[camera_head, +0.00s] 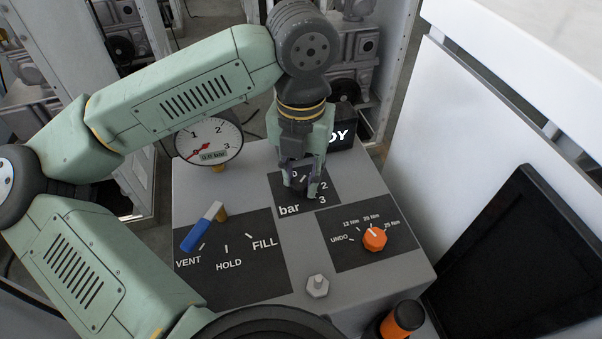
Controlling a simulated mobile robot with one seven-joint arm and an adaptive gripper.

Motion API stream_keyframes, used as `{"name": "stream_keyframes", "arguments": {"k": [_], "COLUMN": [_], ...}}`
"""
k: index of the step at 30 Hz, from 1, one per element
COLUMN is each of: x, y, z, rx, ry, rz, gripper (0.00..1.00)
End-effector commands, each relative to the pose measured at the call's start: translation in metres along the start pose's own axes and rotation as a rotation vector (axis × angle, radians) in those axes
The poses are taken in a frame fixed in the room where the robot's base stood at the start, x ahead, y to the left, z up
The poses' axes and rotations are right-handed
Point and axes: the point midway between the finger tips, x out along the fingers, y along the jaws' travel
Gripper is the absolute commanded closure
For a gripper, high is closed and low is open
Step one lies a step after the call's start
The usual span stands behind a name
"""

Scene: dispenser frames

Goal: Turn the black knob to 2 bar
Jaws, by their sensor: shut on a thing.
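My gripper (301,186) points down at the dark panel marked "bar" (289,210) on the grey box. It is shut on the black knob, which is mostly hidden between and behind the fingers. The marks 2 and 3 show to the right of the fingers, and a 0 shows near the top of the panel. I cannot tell which mark the knob points to. The round gauge (209,139) behind and left has its red needle at the low end, and its display appears to read 0.0 bar.
An orange knob (374,239) sits on a torque panel at right. A hex bolt (317,286) stands at the front. A black screen (515,265) is at far right.

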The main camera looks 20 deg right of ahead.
Motion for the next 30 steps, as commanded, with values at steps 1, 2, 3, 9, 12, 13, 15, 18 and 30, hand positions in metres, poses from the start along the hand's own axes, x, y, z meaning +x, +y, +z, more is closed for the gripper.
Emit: {"name": "stream_keyframes", "arguments": {"k": [1,2,3,9,12,13,15,18,30], "x": [0.0027,0.0032,0.0038,0.0052,0.0045,0.0045,0.0041,0.0031,0.0006], "y": [0.0003,0.0003,0.0001,-0.0006,-0.0010,-0.0011,-0.0015,-0.0020,-0.0028], "z": [0.0004,0.0004,0.0004,0.0004,0.0004,0.0004,0.0004,0.0003,-0.0003], "rx": [0.018,0.032,0.054,0.201,0.288,0.314,0.374,0.455,0.689], "ry": [-0.002,-0.002,-0.001,-0.001,-0.002,-0.002,-0.002,-0.002,-0.002], "rz": [0.003,0.003,0.002,0.003,0.002,0.002,0.002,0.001,-0.001], "gripper": [1.00,1.00,1.00,1.00,1.00,1.00,1.00,1.00,1.00]}}
